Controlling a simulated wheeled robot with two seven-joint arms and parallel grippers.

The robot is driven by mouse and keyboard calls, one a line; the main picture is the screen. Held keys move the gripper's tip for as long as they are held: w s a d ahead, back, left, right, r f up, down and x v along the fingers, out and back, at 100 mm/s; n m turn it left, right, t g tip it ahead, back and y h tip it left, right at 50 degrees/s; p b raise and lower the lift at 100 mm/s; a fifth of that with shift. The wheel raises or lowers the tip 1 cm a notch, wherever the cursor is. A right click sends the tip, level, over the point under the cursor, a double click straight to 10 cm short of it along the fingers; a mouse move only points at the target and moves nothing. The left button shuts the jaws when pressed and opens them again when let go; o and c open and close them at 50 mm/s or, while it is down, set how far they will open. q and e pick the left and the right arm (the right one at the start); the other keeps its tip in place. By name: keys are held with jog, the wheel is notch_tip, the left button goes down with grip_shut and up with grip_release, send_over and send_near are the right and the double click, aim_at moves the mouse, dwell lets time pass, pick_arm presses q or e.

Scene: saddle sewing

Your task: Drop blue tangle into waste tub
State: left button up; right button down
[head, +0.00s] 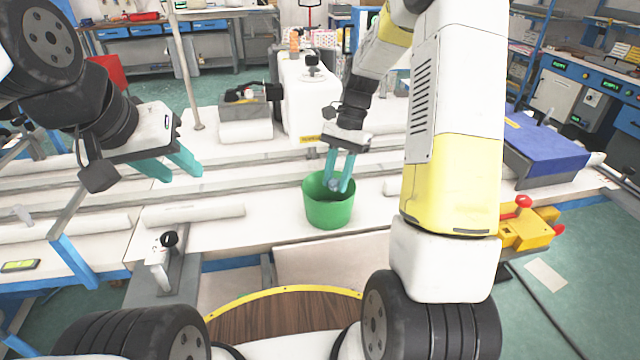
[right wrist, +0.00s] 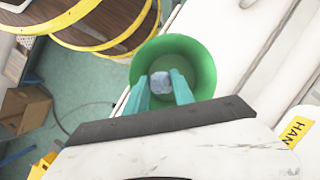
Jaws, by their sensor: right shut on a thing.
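The waste tub (head: 329,213) is a green round bucket on the white table in the middle of the head view. It also shows in the right wrist view (right wrist: 203,60), with its open mouth below the gripper. My right gripper (head: 339,184) points down at the tub's mouth, its teal fingertips at rim level. It is shut on the blue tangle (right wrist: 160,83), a small pale blue lump between the fingertips. The tangle is small in the head view, over the tub's opening. My left gripper (head: 180,170) is open and empty, above the table at the left.
A white sewing machine (head: 308,95) stands behind the tub. White rolls (head: 193,214) lie on the table to the left. A blue cloth-like block (head: 540,148) and a yellow tool with a red knob (head: 528,226) are at the right.

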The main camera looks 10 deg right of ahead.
jog(key=c, duration=1)
grip_release()
jog(key=v, duration=0.7)
jog(key=s+a+r+n+t, duration=0.1)
jog(key=s+r+n+t, duration=0.3)
jog(key=s+r, duration=0.5)
jog(key=s+a+r+n+t, duration=0.1)
jog(key=s+r+n+t, duration=0.2)
jog(key=s, duration=0.8)
jog(key=shift+a+n+t+h, duration=0.2)
jog(key=shift+n+t+h, duration=0.2)
jog(key=shift+n+t, duration=0.75)
